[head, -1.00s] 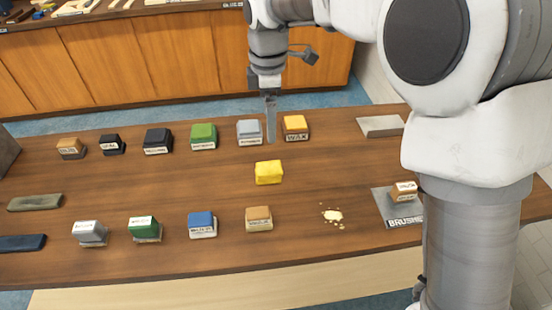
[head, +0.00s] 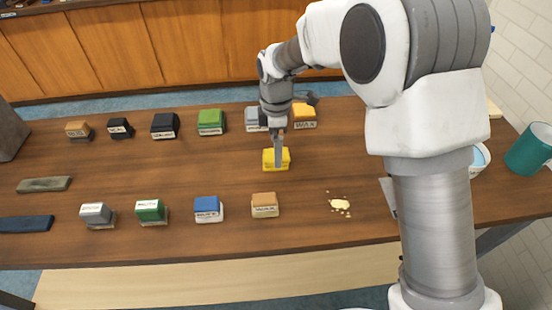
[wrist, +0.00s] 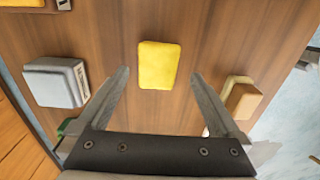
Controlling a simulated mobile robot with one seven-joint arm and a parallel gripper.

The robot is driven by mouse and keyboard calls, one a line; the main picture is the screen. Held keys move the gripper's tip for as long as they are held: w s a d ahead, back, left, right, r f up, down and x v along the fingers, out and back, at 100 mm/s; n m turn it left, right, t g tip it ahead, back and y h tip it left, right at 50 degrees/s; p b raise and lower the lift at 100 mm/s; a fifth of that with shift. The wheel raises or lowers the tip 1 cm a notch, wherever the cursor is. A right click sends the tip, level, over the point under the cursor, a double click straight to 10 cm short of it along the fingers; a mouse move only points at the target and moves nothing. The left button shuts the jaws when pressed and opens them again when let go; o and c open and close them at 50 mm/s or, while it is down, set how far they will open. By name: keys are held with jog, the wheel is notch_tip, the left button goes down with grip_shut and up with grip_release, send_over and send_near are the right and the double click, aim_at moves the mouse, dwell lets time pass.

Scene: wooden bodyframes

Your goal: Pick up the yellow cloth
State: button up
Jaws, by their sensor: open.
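The yellow cloth (head: 270,160) is a small folded block lying on the wooden table, right of its middle. In the wrist view the yellow cloth (wrist: 157,66) lies centred ahead of the fingers, apart from both. My gripper (head: 278,158) is over the cloth in the head view, and its fingers hide part of it. In the wrist view my gripper (wrist: 160,80) is open, with one finger on each side and nothing between them.
Labelled blocks stand in two rows, including a grey one (wrist: 58,82), an orange one marked WAX (head: 304,116) and a tan one (head: 264,205). Pale crumbs (head: 340,205) lie front right.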

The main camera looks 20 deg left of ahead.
jog(key=shift+a+f, duration=0.1)
jog(key=shift+f, duration=1.9)
jog(key=c, duration=1.3)
jog(key=shift+r, duration=0.1)
jog(key=shift+r, duration=0.55)
notch_tip(320, 180, up, 3)
jog(key=shift+f, duration=0.1)
jog(key=w+d+r, duration=0.1)
jog(key=d+r, duration=0.1)
jog(key=d, duration=0.1)
jog(key=w+d+r, duration=0.2)
jog(key=d, duration=0.2)
jog(key=w+d+r, duration=0.2)
jog(key=d+r, duration=0.1)
jog(key=shift+w+d, duration=0.15)
jog(key=shift+d, duration=0.1)
